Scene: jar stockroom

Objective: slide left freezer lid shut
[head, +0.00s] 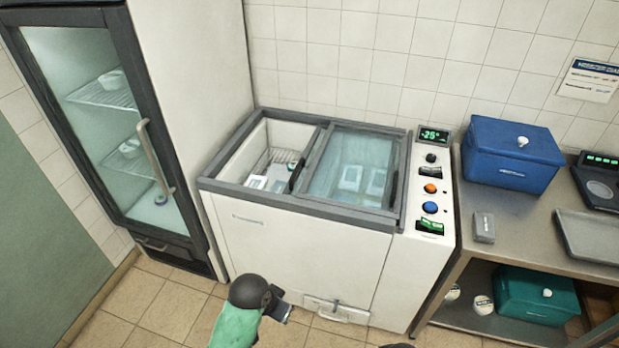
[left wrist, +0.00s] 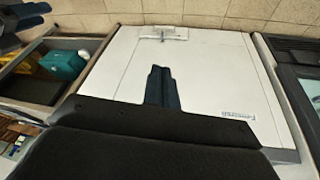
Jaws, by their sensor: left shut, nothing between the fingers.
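The white chest freezer (head: 290,245) stands against the tiled wall with its left half open. The left lid seems slid right, overlapping the glass right lid (head: 352,165); a dark upright handle (head: 297,176) shows at the opening's right edge. Pale packs (head: 258,182) and a wire basket lie inside. My left gripper (head: 282,308) is low in front of the freezer, well below its rim. In the left wrist view its fingers (left wrist: 161,88) are together and empty before the white front panel. A dark part at that view's upper left (left wrist: 22,17) looks like my right gripper; its fingers are unclear.
A tall glass-door fridge (head: 110,120) stands left of the freezer. The control panel (head: 430,190) is on its right. A steel bench (head: 515,215) holds a blue box (head: 510,153); a teal box (head: 535,295) sits below. A latch (head: 337,310) juts from the freezer's lower front.

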